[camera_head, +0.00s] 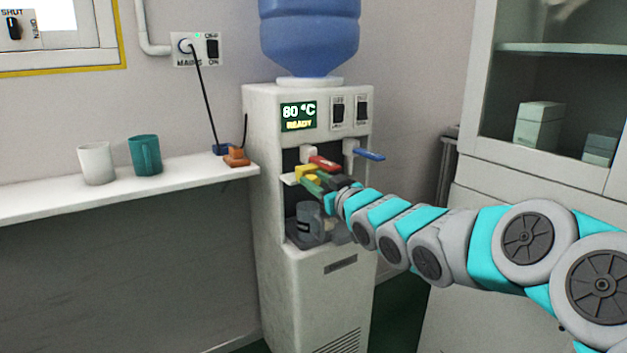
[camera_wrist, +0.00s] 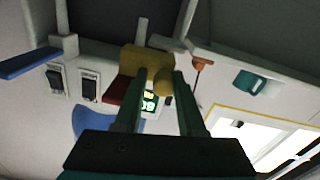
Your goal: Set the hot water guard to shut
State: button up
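The water dispenser (camera_head: 258,125) stands against the wall. A yellow guard (camera_head: 303,170) with a round knob sits at its tap recess, close beside the red lever (camera_head: 323,162). In the wrist view the guard (camera_wrist: 138,57) partly covers the red lever (camera_wrist: 117,90). My gripper (camera_head: 319,181) reaches it from the right. In the wrist view the two dark green fingers of my gripper (camera_wrist: 164,82) stand apart, with the knob between their tips. Whether they press on it cannot be told.
The blue lever (camera_head: 368,154) sticks out right of the red one. A grey mug (camera_head: 309,222) stands on the drip tray below my gripper. A shelf (camera_head: 50,200) with a white cup (camera_head: 96,163) and a teal mug (camera_head: 146,155) is at the left. A cabinet (camera_head: 475,215) stands right.

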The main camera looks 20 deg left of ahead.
jog(key=o, duration=0.4)
jog(key=shift+d, duration=0.1)
jog(key=shift+c, duration=0.2)
jog(key=v, duration=0.7)
jog(key=shift+s+d+b, duration=0.25)
jog(key=shift+d+b, duration=0.05)
jog(key=shift+b, duration=0.05)
jog(key=s+d+f+m+g+h, duration=0.3)
jog(key=s+d+f+h, duration=0.35)
jog(key=d+f, duration=0.35)
jog(key=s+d+f+m+g+h, duration=0.25)
jog(key=s+d+f+h, duration=0.4)
jog(key=d, duration=0.65)
jog(key=s+d+f+m+g, duration=0.2)
jog(key=s, duration=0.7)
jog(key=s+d+f+m+g, duration=0.2)
jog(key=s+d+f+g, duration=0.1)
jog(key=s, duration=0.6)
jog(key=s+d+f+m+g, duration=0.2)
jog(key=s+d+f+g, duration=0.1)
jog(key=s, duration=0.6)
jog(key=shift+s, duration=0.15)
